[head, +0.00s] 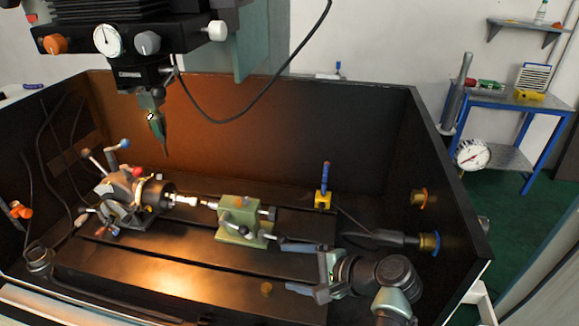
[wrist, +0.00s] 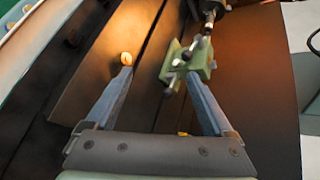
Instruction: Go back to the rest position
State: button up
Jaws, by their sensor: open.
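My gripper (head: 300,268) is open and empty in the head view, low over the right part of the dark machine table (head: 150,282). Its two fingers point left, one behind the other, and the wrist view shows them spread apart (wrist: 160,85). The green tailstock (head: 240,222) stands just left of the fingertips in the head view; in the wrist view it is beyond the right finger (wrist: 188,62). The indexing chuck (head: 130,200) sits at the left of the table, with a light workpiece (head: 190,201) between it and the tailstock. I cannot tell whether a fingertip touches anything.
Dark enclosure walls (head: 300,125) surround the table. The machine head (head: 130,50) with its tool (head: 156,125) hangs over the left side. A yellow block with a blue handle (head: 323,195) stands behind my gripper. Brass-coloured fittings (head: 427,243) are on the right wall.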

jog(key=w+d+r+n+t+h, duration=0.1)
jog(key=w+r+n+t+h, duration=0.15)
jog(key=r, duration=0.65)
jog(key=w+d+r+n+t+h, duration=0.15)
jog(key=r+t, duration=0.25)
jog(key=r, duration=0.6)
jog(key=w+r+n+t+h, duration=0.1)
jog(key=r+n+t+h, duration=0.2)
jog(key=r, duration=0.6)
jog(key=s+a+r+n+t+h, duration=0.1)
jog(key=s+r+t, duration=0.4)
jog(key=s+r, duration=0.6)
jog(key=s+a+r+n+t+h, duration=0.1)
jog(key=s+r+n+t, duration=0.3)
jog(key=s+r, duration=0.6)
notch_tip(320, 180, up, 7)
jog(key=shift+s+a+r+t+h, duration=0.1)
jog(key=shift+s+a+t+h, duration=0.25)
jog(key=shift+a+t, duration=0.7)
jog(key=shift+d, duration=0.2)
